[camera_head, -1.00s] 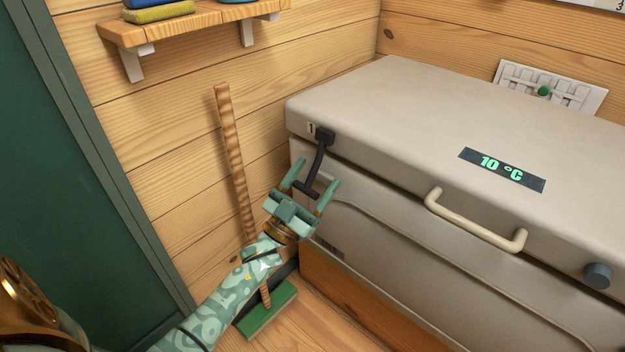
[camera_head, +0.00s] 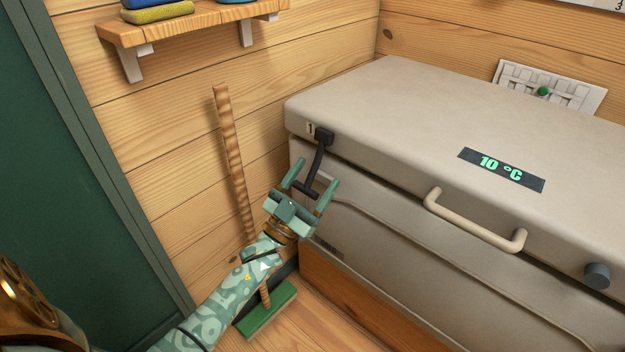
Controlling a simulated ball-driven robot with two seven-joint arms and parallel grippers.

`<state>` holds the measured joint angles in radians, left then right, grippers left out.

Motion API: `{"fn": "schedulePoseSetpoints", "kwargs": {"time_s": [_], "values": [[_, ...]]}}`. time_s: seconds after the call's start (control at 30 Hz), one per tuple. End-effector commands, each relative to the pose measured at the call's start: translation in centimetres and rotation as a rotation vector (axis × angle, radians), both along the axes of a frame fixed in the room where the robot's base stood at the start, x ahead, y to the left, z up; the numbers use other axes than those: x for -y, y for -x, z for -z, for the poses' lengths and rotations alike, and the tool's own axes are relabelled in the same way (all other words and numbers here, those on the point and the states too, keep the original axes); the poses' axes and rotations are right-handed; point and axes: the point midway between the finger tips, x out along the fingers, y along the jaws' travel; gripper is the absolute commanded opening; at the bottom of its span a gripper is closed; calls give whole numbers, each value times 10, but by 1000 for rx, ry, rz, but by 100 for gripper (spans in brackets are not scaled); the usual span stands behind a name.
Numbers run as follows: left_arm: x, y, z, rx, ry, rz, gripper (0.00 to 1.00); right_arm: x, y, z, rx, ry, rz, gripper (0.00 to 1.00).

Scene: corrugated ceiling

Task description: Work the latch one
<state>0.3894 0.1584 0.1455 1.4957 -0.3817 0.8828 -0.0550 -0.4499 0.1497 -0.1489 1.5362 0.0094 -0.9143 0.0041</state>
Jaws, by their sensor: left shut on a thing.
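Latch one is a black lever (camera_head: 317,162) at the left front corner of a beige chest, beside a label "1". It hangs down from a black mount on the lid edge and ends in a short crossbar. My left gripper (camera_head: 311,184), teal with a bronze wrist, is at the lower end of the lever. Its two fingers stand on either side of the crossbar and it is shut on the latch. The exact contact is too small to see. My right gripper is not in view.
The chest lid (camera_head: 400,105) has a beige handle (camera_head: 475,220), a grey knob (camera_head: 597,276) and a "10 °C" display (camera_head: 502,170). A broom (camera_head: 234,160) leans on the wooden wall left of my gripper. A shelf (camera_head: 190,22) is above. A green panel (camera_head: 70,170) stands left.

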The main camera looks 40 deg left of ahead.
Motion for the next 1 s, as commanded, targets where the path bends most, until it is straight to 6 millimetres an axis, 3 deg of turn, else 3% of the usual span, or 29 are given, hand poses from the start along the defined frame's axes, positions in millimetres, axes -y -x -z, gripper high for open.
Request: {"fn": "schedulePoseSetpoints", "kwargs": {"time_s": [0.27,0.3,0.37,0.73,1.0], "values": [[0,0,-2,5,2,3,27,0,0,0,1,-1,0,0],[0,0,-2,5,2,3,73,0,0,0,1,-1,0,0],[1,0,-2,5,1,2,87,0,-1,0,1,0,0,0],[0,5,4,0,1,1,87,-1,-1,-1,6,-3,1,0],[-6,52,40,-4,2,1,87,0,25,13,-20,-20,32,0]]}}
